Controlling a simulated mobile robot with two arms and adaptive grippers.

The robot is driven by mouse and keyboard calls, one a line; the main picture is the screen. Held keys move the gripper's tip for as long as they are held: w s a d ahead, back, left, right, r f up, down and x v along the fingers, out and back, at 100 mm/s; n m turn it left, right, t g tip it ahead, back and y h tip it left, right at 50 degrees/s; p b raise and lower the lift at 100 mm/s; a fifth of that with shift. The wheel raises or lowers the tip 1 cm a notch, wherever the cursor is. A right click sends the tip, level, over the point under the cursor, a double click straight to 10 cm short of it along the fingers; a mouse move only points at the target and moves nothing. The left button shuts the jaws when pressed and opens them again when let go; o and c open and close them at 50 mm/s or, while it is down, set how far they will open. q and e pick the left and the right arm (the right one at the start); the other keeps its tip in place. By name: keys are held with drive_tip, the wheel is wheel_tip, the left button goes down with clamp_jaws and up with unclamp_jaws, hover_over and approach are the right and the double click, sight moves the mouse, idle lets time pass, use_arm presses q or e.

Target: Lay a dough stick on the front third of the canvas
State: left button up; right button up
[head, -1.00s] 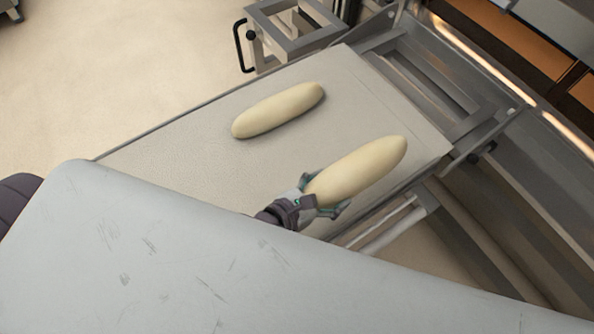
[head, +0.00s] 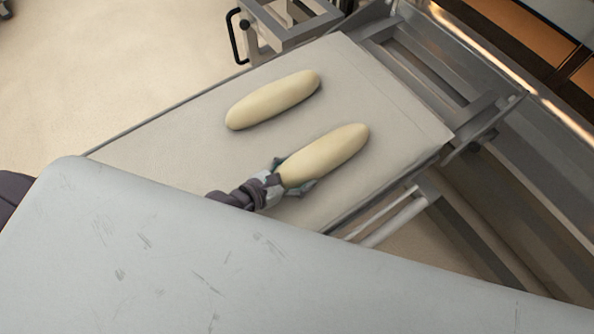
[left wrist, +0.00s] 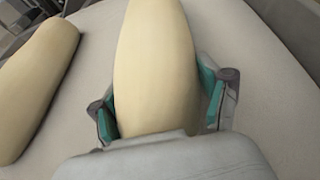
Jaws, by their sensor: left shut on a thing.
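A pale dough stick (head: 327,153) is held at its near end by my left gripper (head: 290,178), over the canvas (head: 385,95). In the left wrist view this dough stick (left wrist: 155,65) lies between the two teal-padded fingers of the left gripper (left wrist: 160,105). It appears at or just above the canvas; I cannot tell whether it touches. A second dough stick (head: 272,99) lies on the canvas, roughly parallel and apart from the held one. It also shows at the left of the wrist view (left wrist: 35,85). My right gripper is not in view.
A large scuffed grey surface (head: 200,255) fills the foreground and covers the near part of the canvas. A metal frame (head: 425,75) borders the canvas's right end. A frame with a black handle (head: 237,35) stands at the back. The canvas between the sticks is clear.

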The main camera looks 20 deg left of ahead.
use_arm(q)
drive_tip(key=o, duration=1.4)
drive_tip(key=shift+c, duration=0.2)
drive_tip(key=v, duration=1.1)
drive_tip(key=shift+s+a+r, duration=0.2)
drive_tip(key=shift+s+r, duration=0.1)
drive_tip(key=shift+s, duration=0.05)
